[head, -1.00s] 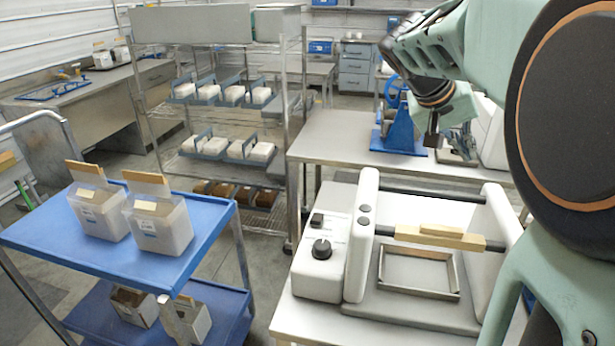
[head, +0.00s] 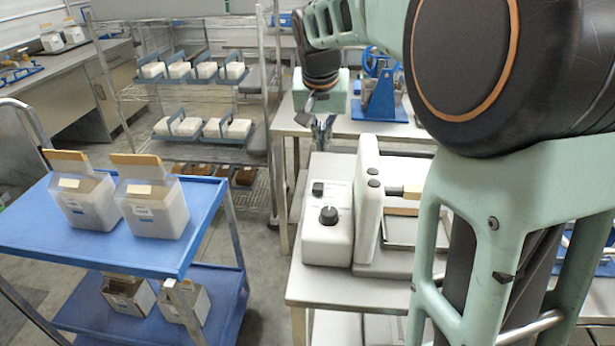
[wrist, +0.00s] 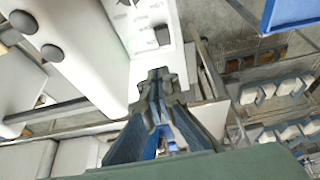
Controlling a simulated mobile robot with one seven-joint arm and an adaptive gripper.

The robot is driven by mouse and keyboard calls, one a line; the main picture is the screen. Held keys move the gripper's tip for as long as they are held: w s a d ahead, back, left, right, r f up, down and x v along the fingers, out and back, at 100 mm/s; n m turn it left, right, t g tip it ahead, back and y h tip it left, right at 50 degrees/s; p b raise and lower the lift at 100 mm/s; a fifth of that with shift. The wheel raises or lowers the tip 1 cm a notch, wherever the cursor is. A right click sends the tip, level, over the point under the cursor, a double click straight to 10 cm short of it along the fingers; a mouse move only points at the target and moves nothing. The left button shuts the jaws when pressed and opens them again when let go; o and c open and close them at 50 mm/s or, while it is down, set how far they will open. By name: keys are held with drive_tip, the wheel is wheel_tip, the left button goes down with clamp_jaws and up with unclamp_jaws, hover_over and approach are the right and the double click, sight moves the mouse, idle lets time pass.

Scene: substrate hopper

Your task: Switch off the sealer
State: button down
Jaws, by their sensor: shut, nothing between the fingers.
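The sealer is a white machine on a grey table; its control box (head: 328,240) is on its left side. On the box's top are a black round knob (head: 328,215) and a small dark rocker switch (head: 318,188) behind it. In the wrist view the switch (wrist: 162,36) lies on the white panel just beyond my fingertips, and the knob is cut off at the top edge. My gripper (head: 322,125) is shut and empty, pointing down behind the control box; its fingers (wrist: 153,80) appear apart from the switch. Whether the switch is on or off cannot be told.
My arm hides the sealer's right part. A blue cart (head: 80,235) with white tubs (head: 155,208) stands at the left. A wire rack (head: 262,100) is behind it. A far table (head: 410,130) holds a blue press (head: 380,100).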

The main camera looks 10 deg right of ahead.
drive_tip(key=shift+a, duration=0.35)
drive_tip(key=shift+w+f, duration=0.1)
drive_tip(key=shift+f, duration=0.05)
hover_over(319, 188)
drive_tip(key=f, duration=0.9)
drive_tip(key=shift+s+f, duration=0.25)
drive_tip(key=shift+f, duration=0.05)
drive_tip(key=shift+s+a+f, duration=0.1)
drive_tip(key=shift+s+f, duration=0.15)
drive_tip(key=shift+f, duration=0.3)
drive_tip(key=shift+s+a+f, duration=0.1)
drive_tip(key=shift+s+f, duration=0.15)
drive_tip(key=shift+f, duration=0.25)
drive_tip(key=shift+s+f, duration=0.2)
drive_tip(key=shift+f, duration=0.3)
